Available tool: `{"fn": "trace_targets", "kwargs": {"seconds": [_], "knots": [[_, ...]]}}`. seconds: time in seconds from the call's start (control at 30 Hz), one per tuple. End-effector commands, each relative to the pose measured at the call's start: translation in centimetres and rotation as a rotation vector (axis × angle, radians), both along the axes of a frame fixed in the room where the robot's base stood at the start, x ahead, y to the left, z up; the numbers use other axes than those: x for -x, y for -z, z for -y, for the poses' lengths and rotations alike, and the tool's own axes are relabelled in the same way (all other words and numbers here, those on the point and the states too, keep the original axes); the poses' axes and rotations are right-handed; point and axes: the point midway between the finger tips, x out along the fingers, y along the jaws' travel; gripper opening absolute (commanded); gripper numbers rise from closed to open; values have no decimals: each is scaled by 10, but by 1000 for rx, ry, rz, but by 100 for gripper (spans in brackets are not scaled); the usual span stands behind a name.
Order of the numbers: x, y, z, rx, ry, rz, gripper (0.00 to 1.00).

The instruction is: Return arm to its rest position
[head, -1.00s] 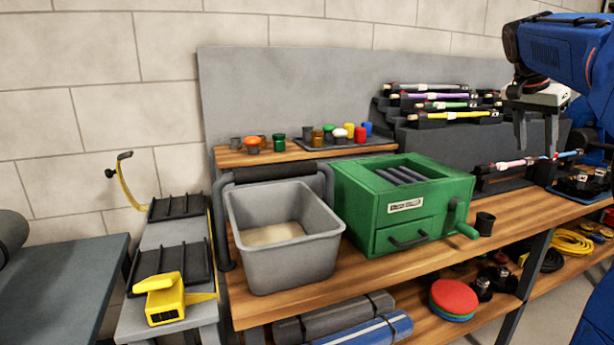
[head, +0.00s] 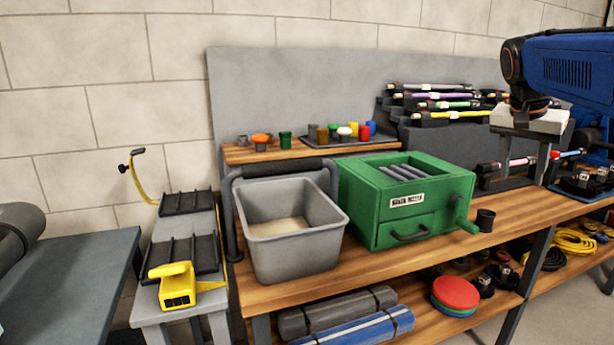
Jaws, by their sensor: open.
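My gripper (head: 524,168) hangs from my blue arm at the upper right of the head view. Its two grey fingers point down and stand apart, with nothing visible held between them. It appears in front of the right part of the brush rack. Several brushes lie on the stepped rack, among them a yellow-handled one (head: 450,115). A brush with a pink part (head: 521,162) shows low on the rack, partly hidden behind the fingers.
A green box with a crank (head: 412,221) and a grey bin (head: 290,258) stand on the wooden bench (head: 365,264). Small coloured pots stand on the raised shelf (head: 240,155). A yellow tool (head: 176,285) is at left.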

Motion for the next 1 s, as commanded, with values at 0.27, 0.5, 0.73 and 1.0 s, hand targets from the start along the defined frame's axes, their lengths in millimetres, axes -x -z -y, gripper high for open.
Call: {"fn": "trace_targets", "kwargs": {"seconds": [0.27, 0.5, 0.73, 1.0], "knots": [[67, 62, -75, -15, -289, -15, 46], [129, 129, -129, -21, -533, -17, 46], [190, 201, -170, -20, -752, -12, 46], [232, 258, -193, -14, -904, -1, 46]]}}
